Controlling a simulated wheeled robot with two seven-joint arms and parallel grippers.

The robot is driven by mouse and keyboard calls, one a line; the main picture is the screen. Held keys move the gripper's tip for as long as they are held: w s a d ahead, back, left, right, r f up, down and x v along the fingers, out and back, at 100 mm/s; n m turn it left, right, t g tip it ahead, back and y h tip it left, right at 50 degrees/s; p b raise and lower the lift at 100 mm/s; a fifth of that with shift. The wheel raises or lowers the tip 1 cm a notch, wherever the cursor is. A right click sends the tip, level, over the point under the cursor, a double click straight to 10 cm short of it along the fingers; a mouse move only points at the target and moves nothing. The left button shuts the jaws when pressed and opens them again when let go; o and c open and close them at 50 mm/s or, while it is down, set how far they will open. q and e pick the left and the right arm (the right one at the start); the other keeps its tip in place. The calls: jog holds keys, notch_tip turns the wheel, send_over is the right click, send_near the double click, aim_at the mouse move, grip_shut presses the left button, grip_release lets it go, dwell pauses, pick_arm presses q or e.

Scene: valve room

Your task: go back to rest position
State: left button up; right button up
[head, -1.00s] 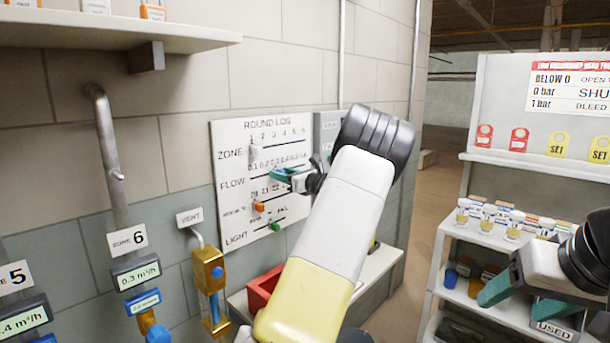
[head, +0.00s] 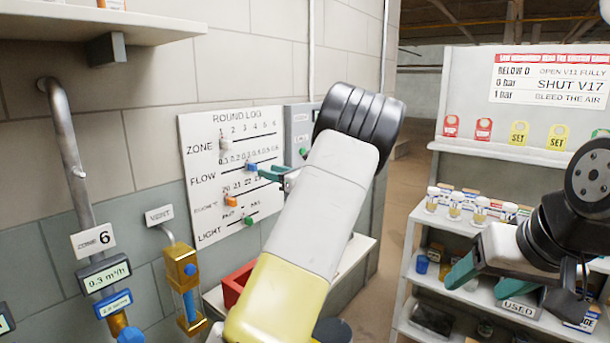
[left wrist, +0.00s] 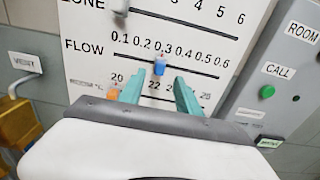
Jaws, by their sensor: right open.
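My left gripper (head: 268,173) is in front of the round log board (head: 205,225) on the wall. In the left wrist view its two teal fingers (left wrist: 158,97) are apart, with nothing between their tips. The blue flow slider (head: 251,167) sits just beyond them, apart from the fingers; in the left wrist view the slider (left wrist: 160,66) is at about 0.3. My right gripper (head: 486,280) is at the right, in front of the shelves, with its teal fingers apart and empty. My left forearm hides part of the board's right side and the ledge.
An orange slider (head: 231,202) and a green slider (head: 249,220) are on the board. A grey panel with a green call button (left wrist: 267,91) adjoins it. A red bin (head: 233,284) is below. A shelf unit (head: 428,215) with bottles stands at right. Floor shows between wall and shelves.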

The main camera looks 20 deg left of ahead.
pick_arm(q)
jog(key=s+f+n+g+h, duration=0.25)
jog(key=s+n+h, duration=0.2)
jog(key=s, duration=0.45)
jog(key=s+f+n+g+h, duration=0.2)
jog(key=s+f+n+h, duration=0.2)
jog(key=s+n, duration=0.3)
jog(key=s+d+r+n+t+h, duration=0.2)
jog(key=s+d+n+h, duration=0.3)
jog(key=s+d, duration=0.4)
jog(key=s+d+r+n+t+h, duration=0.2)
jog(key=s+d+n+h, duration=0.3)
jog(key=s+d, duration=0.5)
jog(key=shift+s+d+r, duration=0.2)
jog(key=shift+s+r, duration=0.1)
jog(key=shift+s, duration=0.7)
jog(key=shift+a, duration=0.1)
